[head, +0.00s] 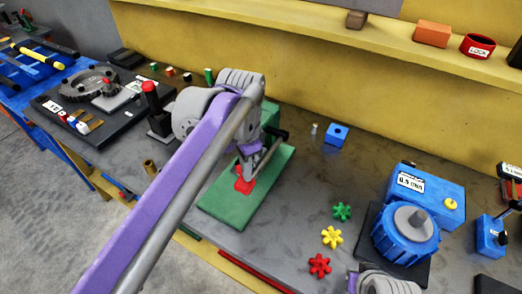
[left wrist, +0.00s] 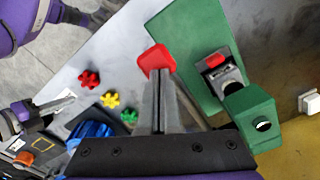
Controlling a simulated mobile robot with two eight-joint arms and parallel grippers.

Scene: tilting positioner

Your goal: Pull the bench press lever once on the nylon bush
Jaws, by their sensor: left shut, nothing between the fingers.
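The bench press has a green base (head: 238,212), and its green head (left wrist: 250,115) and ram show in the left wrist view. A red lever pad (left wrist: 157,58) lies just beyond the tips of my left gripper (left wrist: 157,75); it also shows in the head view (head: 244,185). My left gripper (head: 248,174) is shut and holds nothing. Its tips overlap the pad in view; I cannot tell if they touch it. A small red piece (left wrist: 215,61) is at the ram. I cannot make out the nylon bush.
Red (head: 320,265), yellow (head: 332,237) and green (head: 342,211) star knobs lie right of the press. A blue motor unit (head: 405,240) stands farther right. A blue block (head: 337,135) sits behind, and a gear fixture (head: 90,85) stands at the left.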

